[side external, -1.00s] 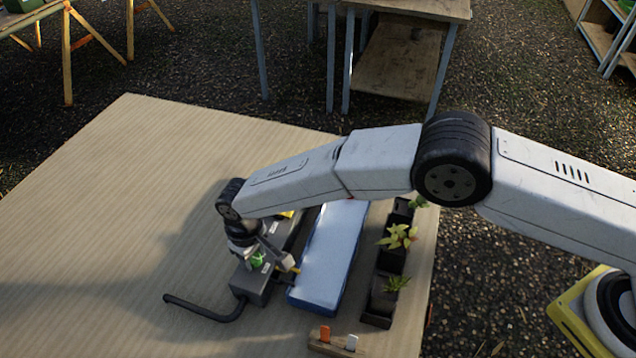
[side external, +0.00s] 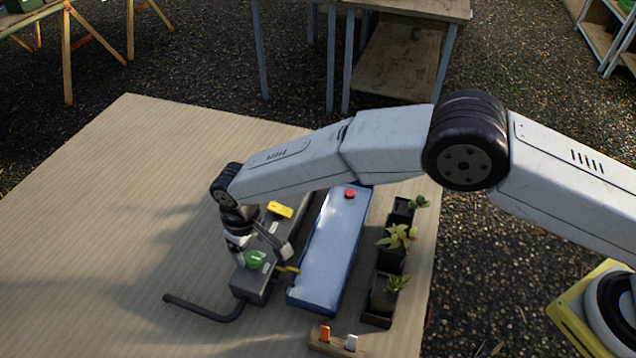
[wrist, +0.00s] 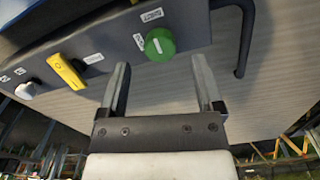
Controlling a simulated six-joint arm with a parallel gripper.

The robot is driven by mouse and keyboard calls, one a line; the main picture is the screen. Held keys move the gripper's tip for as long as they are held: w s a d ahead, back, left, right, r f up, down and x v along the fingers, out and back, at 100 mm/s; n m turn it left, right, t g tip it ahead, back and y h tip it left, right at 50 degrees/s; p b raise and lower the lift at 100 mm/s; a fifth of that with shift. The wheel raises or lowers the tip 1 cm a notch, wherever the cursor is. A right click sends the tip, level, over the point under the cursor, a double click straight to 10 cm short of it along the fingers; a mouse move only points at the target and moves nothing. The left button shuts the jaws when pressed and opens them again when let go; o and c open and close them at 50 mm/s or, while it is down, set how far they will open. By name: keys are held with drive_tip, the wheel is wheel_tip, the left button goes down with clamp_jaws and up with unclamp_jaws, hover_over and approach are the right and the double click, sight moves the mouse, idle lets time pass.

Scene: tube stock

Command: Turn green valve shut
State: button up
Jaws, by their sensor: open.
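The green valve (side external: 256,259) is a round knob on top of the near end of a dark grey box (side external: 252,287). It also shows in the wrist view (wrist: 159,47), with a pale mark on its face and small white labels beside it; I cannot read them. My gripper (side external: 262,256) is open and empty, around or just above the knob in the side view. In the wrist view my gripper (wrist: 160,65) has its two fingers spread, with the knob showing beyond the tips, between their lines. I see no contact with the knob.
A yellow handle (side external: 280,210) and a pale knob (wrist: 28,90) share the box. A black hose (side external: 205,313) curves from its near end. A blue block (side external: 325,260) with a red button (side external: 350,194) and potted plants (side external: 397,238) stand right. The table's left is clear.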

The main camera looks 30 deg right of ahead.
sight(255, 255)
drive_tip(key=shift+r, duration=2.2)
drive_tip(key=shift+w+d+r, duration=0.15)
drive_tip(key=shift+d, duration=0.1)
drive_tip(key=d+r+m, duration=0.1)
drive_tip(key=d+r, duration=0.2)
drive_tip(key=d, duration=0.5)
drive_tip(key=d+r+m+t, duration=0.1)
drive_tip(key=d+r, duration=0.2)
drive_tip(key=d, duration=0.5)
drive_tip(key=d+r+m, duration=0.1)
drive_tip(key=d+r, duration=0.2)
drive_tip(key=d, duration=0.5)
drive_tip(key=s+d+r+m+t, duration=0.1)
drive_tip(key=s+d+m, duration=0.2)
drive_tip(key=s+d, duration=1.3)
drive_tip(key=shift+d+r+m+t, duration=0.2)
drive_tip(key=shift+r+m+t, duration=0.05)
drive_tip(key=shift+m+t, duration=0.05)
drive_tip(key=shift+s, duration=0.1)
